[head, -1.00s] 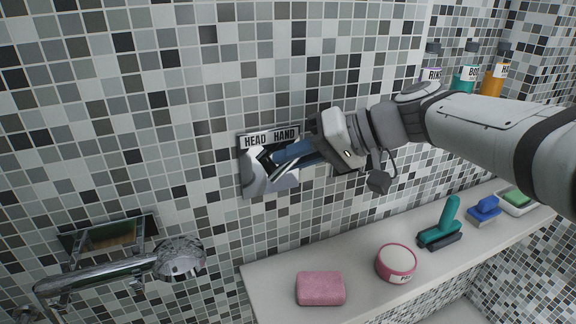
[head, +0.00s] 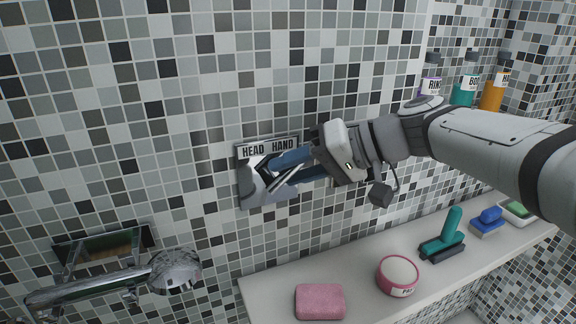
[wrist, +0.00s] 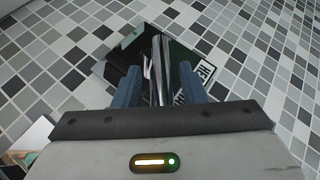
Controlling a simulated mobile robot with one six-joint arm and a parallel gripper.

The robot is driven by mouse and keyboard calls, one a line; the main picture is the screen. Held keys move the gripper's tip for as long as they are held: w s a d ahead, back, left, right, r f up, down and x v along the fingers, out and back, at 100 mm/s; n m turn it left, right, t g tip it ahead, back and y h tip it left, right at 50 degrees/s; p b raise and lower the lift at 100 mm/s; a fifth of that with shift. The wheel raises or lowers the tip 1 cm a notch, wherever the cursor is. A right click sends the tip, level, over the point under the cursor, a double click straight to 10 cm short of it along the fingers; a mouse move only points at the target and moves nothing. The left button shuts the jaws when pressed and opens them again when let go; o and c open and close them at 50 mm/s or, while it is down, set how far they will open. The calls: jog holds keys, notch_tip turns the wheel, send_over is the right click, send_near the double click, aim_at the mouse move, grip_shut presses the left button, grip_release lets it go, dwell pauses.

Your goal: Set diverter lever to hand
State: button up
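The diverter plate (head: 254,196) is a shiny panel on the tiled wall, labelled HEAD at left and HAND at right. It also shows in the wrist view (wrist: 118,66). The chrome diverter lever (wrist: 160,68) rises between my blue fingers in the wrist view. In the head view the fingers partly hide it. My gripper (head: 276,172) is at the plate, with its fingers apart on either side of the lever. In the wrist view my gripper (wrist: 158,84) shows gaps beside the lever, so it does not look clamped. The lever's exact setting is hard to tell.
A chrome shower head (head: 176,270) sticks out at lower left, below the plate. A pale shelf (head: 262,290) runs below right, holding a pink sponge (head: 320,301), a round pink tub (head: 398,274) and a teal-handled brush (head: 447,238). Several bottles (head: 466,88) stand at upper right.

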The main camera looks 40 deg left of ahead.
jog(key=v, duration=0.8)
dwell(0.4)
jog(key=w+d+f+m+t+h+p, duration=0.1)
jog(key=d+f+m+t+h+p, duration=0.25)
jog(key=d, duration=0.65)
jog(key=w+d+f+m+t+h+p, duration=0.1)
jog(key=d+f+m+t+h+p, duration=0.2)
jog(key=d, duration=0.7)
jog(key=s+d+f+m+t+h+p, duration=0.1)
jog(key=s+d+f+m+h+p, duration=0.1)
jog(key=d, duration=0.7)
jog(key=s+d+f+m+h+p, duration=0.2)
jog(key=s+d+f+m+h, duration=0.1)
jog(key=d, duration=0.6)
jog(key=shift+s+d+f+t+p, duration=0.25)
jog(key=shift+f+t+p, duration=0.1)
jog(key=shift+f, duration=0.5)
